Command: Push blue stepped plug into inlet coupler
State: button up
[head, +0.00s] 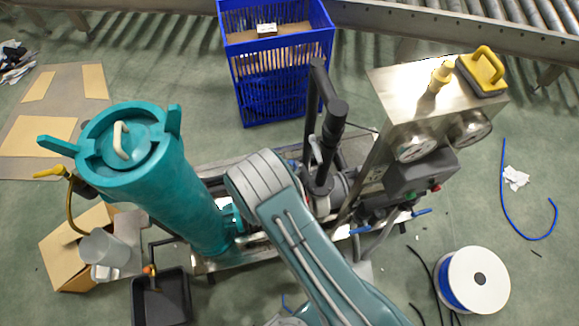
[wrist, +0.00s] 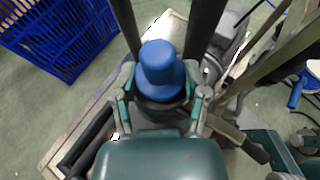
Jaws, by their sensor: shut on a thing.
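The blue stepped plug (wrist: 159,68) is in the middle of the wrist view, with a narrower rounded top above a wider lower step. My gripper (wrist: 160,96) is shut on it, one finger on each side. The plug's lower end is hidden, so I cannot tell whether it touches anything below. I cannot make out the inlet coupler with certainty in either view. In the head view my own arm covers the middle of the machine, and neither my gripper nor the plug can be made out there.
A teal cylinder housing (head: 170,190) stands left of my arm. A dark upright handle (head: 325,130) and a steel gauge panel (head: 400,100) stand to the right. A blue crate (head: 283,100) is behind. A hose reel (head: 478,280) lies at the lower right.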

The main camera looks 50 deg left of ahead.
jog(key=o, duration=1)
jog(key=v, duration=1.2)
jog(key=shift+f, duration=0.2)
